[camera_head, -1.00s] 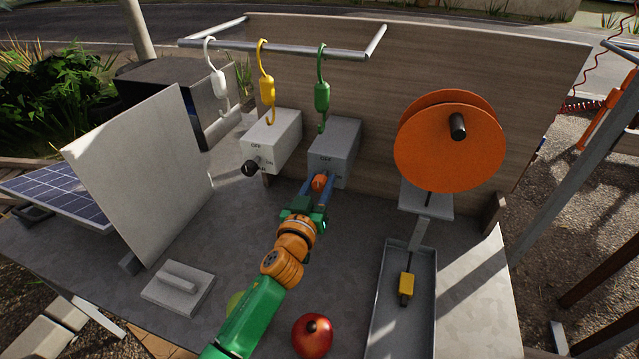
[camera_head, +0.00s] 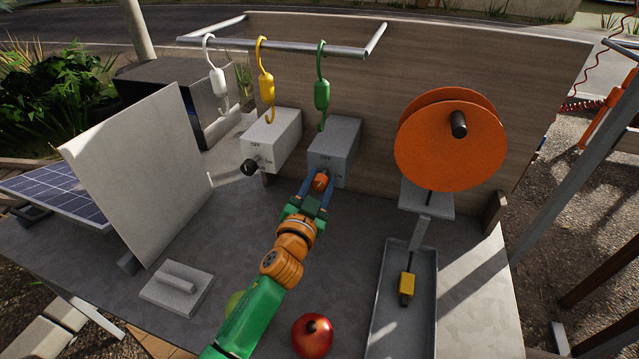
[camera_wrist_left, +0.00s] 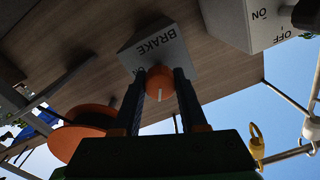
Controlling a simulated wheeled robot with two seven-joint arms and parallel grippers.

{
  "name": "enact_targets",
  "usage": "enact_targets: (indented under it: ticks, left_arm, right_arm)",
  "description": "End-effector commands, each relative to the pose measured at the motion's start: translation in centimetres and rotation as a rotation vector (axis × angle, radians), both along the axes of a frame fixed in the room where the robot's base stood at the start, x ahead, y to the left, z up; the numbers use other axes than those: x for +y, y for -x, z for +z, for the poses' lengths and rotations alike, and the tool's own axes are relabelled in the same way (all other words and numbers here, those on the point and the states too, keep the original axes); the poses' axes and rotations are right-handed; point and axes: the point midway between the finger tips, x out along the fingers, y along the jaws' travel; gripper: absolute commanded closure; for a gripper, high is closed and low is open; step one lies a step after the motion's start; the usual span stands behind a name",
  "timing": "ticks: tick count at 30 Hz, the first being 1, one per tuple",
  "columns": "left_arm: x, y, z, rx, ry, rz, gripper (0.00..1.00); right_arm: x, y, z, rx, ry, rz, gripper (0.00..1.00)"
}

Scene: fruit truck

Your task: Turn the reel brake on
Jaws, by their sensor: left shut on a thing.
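The brake box (camera_head: 336,142) is a grey box against the wooden back board; in the left wrist view its face (camera_wrist_left: 158,48) reads BRAKE. An orange knob (camera_head: 320,181) sticks out of its front and also shows in the left wrist view (camera_wrist_left: 159,80), with a white mark on it. My left gripper (camera_head: 318,187) reaches it from the front, shut on the knob with one finger on each side. Its fingers also show in the left wrist view (camera_wrist_left: 158,92). The fingers partly hide the box lettering. The orange reel (camera_head: 448,150) stands to the right. My right gripper is not in view.
A second grey box (camera_head: 272,134) with a black knob stands left of the brake box. White, yellow and green hooks hang above from a rail (camera_head: 280,46). A red fruit (camera_head: 312,336) lies near the front, left of a grey tray (camera_head: 375,325).

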Motion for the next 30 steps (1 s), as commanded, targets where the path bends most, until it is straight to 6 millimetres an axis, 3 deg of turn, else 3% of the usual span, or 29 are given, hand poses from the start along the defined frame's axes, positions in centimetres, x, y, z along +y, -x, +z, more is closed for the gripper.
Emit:
enact_targets:
  ticks: [30]
  left_arm:
    - [0.08, -0.06, 0.15, -0.278, -0.850, 0.005, 1.00]
  right_arm:
    - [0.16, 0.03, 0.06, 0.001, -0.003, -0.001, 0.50]
